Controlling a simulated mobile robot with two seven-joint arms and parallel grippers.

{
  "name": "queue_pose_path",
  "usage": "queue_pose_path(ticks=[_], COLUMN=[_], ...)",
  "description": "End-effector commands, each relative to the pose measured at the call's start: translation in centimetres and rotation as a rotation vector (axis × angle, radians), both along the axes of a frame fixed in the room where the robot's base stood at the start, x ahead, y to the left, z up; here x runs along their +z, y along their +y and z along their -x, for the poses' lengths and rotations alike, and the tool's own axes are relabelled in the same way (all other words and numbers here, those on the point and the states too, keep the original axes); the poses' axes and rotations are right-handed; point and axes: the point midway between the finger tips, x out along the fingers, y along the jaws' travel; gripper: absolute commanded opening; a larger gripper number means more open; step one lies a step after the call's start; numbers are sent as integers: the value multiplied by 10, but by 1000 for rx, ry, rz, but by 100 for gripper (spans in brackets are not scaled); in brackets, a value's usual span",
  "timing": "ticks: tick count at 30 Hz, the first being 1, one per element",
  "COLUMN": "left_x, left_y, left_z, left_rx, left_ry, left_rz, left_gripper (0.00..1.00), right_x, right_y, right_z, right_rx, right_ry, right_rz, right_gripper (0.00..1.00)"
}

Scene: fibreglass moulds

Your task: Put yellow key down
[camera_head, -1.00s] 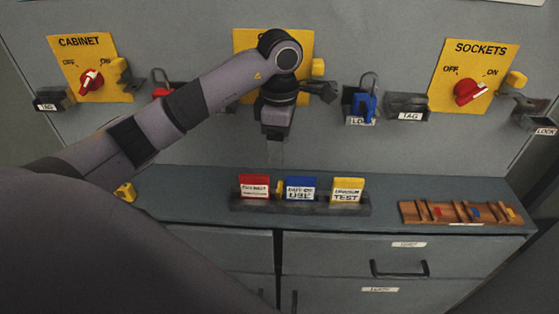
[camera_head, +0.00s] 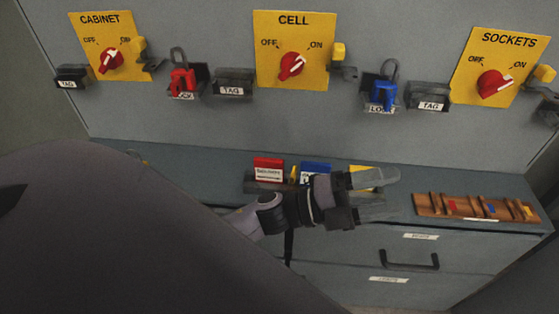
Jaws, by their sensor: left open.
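My left gripper (camera_head: 382,192) is open, its fingers pointing right, in front of the card holder on the cabinet top. No object shows between its fingers. A small yellow piece (camera_head: 528,211), possibly the yellow key, lies at the right end of the wooden rack (camera_head: 424,205), apart from the gripper. Red and blue pieces sit in the same rack. Another small yellow thing (camera_head: 293,174) stands between the red card (camera_head: 268,169) and the blue card (camera_head: 316,168); I cannot tell what it is. The yellow card (camera_head: 368,172) is partly hidden by the gripper. My right gripper is not in view.
Yellow switch plates for CABINET (camera_head: 104,75), CELL (camera_head: 294,40) and SOCKETS (camera_head: 495,65) are on the back panel. A red padlock (camera_head: 183,80) and a blue padlock (camera_head: 383,95) sit in wall holders. A drawer handle (camera_head: 408,262) juts out below. The top behind the rack is clear.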

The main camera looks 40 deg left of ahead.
Motion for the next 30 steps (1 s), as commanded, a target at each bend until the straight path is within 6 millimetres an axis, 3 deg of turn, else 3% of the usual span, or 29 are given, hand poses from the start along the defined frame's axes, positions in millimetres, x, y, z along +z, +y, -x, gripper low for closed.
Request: queue_pose_path(ticks=[5,9,12,15,19,30], left_x=[-78,-157,-201,-227,-241,-238], left_y=[58,94,106,111,112,112], left_z=[5,43,80,109,128,129], left_rx=[314,532,645,717,758,761], left_ry=[570,1001,1243,1405,1500,1508], left_rz=[360,584,696,766,806,806], left_gripper=[68,68,68,68,68,68], right_x=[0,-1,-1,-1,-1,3], right_y=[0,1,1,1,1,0], right_z=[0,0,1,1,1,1], right_rx=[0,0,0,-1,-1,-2], right_ry=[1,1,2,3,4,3], right_rz=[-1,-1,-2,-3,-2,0], right_gripper=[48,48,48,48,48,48])
